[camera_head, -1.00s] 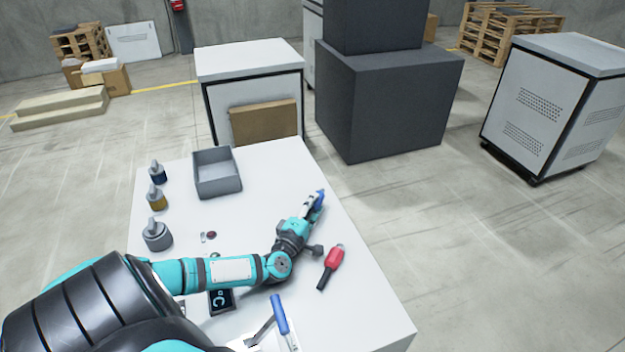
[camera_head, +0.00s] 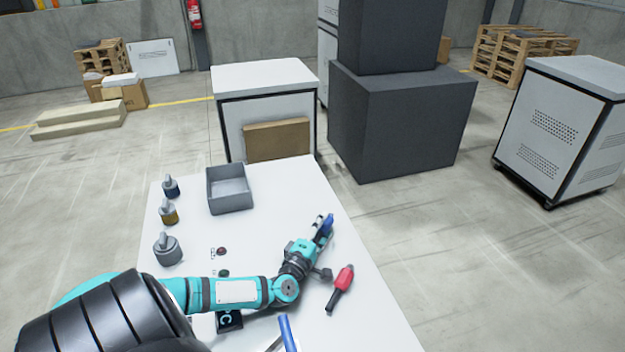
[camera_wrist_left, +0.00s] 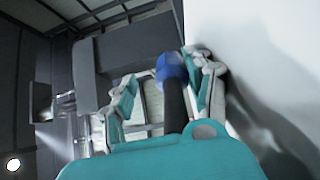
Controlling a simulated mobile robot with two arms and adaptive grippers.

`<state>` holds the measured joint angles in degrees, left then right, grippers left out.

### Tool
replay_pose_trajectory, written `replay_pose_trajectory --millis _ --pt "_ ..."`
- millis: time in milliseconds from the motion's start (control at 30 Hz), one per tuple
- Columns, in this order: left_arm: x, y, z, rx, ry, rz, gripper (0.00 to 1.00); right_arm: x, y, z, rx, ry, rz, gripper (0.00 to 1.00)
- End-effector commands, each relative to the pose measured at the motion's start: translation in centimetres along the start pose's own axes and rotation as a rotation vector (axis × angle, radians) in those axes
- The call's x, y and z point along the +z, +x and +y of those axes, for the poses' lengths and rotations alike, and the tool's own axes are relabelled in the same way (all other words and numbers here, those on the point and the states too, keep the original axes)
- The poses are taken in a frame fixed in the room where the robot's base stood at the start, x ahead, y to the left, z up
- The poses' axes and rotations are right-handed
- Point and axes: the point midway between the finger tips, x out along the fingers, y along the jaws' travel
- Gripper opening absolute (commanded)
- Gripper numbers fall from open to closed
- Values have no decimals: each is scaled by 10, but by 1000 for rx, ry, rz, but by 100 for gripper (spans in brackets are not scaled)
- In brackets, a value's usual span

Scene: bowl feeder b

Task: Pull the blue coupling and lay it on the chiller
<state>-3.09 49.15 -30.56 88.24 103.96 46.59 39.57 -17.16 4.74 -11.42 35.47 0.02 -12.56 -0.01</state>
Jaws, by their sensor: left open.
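The blue coupling (camera_head: 328,226) is at the tip of my left gripper (camera_head: 321,224), over the far right part of the white top. In the left wrist view the blue coupling (camera_wrist_left: 171,67), with a black stem, lies between the spread fingers of my left gripper (camera_wrist_left: 163,80), close to the right finger. The fingers are open; contact with the coupling is unclear. The white top (camera_head: 375,315) carries knobs, small lights and a dark display (camera_head: 229,320) marked "C"; it may be the chiller. My right gripper is not in view.
A red and black piece (camera_head: 341,288) lies right of my left wrist. A blue lever (camera_head: 289,333) stands at the bottom edge. A grey open bin (camera_head: 229,203) and several knobs (camera_head: 168,249) are on the left. A brown box (camera_head: 278,140) stands beyond the far edge.

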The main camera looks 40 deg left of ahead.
Motion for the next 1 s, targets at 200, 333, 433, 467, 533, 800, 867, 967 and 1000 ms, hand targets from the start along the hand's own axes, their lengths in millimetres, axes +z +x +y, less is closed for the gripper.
replay_pose_trajectory --millis 200,333,433,467,533,800,867,967,1000 --pt "1 -52 -8 -20 0 -6 59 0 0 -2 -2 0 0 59" --pt "1 -78 -7 -18 0 -5 59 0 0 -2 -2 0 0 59" --pt "1 -93 -6 -17 0 -3 59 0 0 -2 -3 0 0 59" --pt "1 -97 -6 -17 0 -3 59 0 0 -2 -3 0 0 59" --pt "1 -104 -6 -15 1 -3 59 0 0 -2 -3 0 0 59" --pt "0 -110 -6 -15 1 -2 59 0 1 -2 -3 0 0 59" --pt "0 -110 -6 -16 1 -2 59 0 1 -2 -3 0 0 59" --pt "0 -110 -6 -16 1 -2 59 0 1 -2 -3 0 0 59" --pt "0 -110 -6 -17 1 -2 59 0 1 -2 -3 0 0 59"
